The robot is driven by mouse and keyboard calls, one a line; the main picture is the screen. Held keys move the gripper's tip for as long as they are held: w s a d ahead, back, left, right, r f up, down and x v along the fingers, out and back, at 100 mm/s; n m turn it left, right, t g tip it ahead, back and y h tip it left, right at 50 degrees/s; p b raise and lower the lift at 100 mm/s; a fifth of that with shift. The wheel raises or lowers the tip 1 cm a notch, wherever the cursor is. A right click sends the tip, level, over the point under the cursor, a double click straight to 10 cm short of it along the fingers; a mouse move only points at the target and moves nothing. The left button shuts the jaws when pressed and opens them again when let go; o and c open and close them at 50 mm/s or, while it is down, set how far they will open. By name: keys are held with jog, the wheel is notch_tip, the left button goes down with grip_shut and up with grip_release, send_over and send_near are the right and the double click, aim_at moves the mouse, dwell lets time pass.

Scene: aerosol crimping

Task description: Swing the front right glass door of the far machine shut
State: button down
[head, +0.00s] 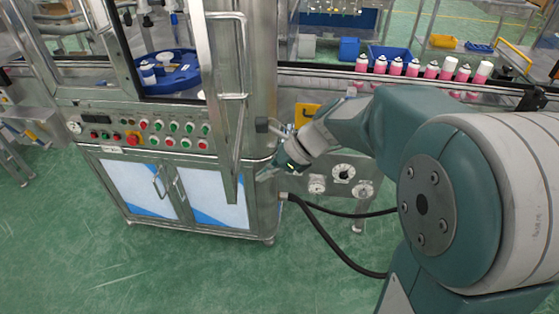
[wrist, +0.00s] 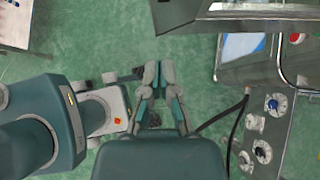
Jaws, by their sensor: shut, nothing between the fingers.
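The far machine is a steel cabinet (head: 150,112) at the left of the head view. Its front right glass door (head: 212,95) stands swung out from the front, seen almost edge-on, with a bar handle (head: 240,98) on it. The opening to its left shows a blue round carrier (head: 172,72) inside.
A control panel with buttons (head: 135,136) runs below the opening. A conveyor (head: 440,85) with pink and white cans (head: 412,68) lies behind my arm. A black hose (head: 335,255) hangs from the machine. The green floor (head: 120,265) in front is clear.

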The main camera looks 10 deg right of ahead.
aim_at(233, 183)
jog(key=shift+w+a+f, duration=0.1)
jog(key=shift+w+a, duration=0.05)
jog(key=shift+a, duration=0.6)
jog(key=shift+w+a+f, duration=0.15)
jog(key=shift+a, duration=0.65)
jog(key=shift+w+a+f, duration=0.1)
jog(key=shift+w+a, duration=0.05)
jog(key=shift+a, duration=0.6)
jog(key=shift+a, duration=0.15)
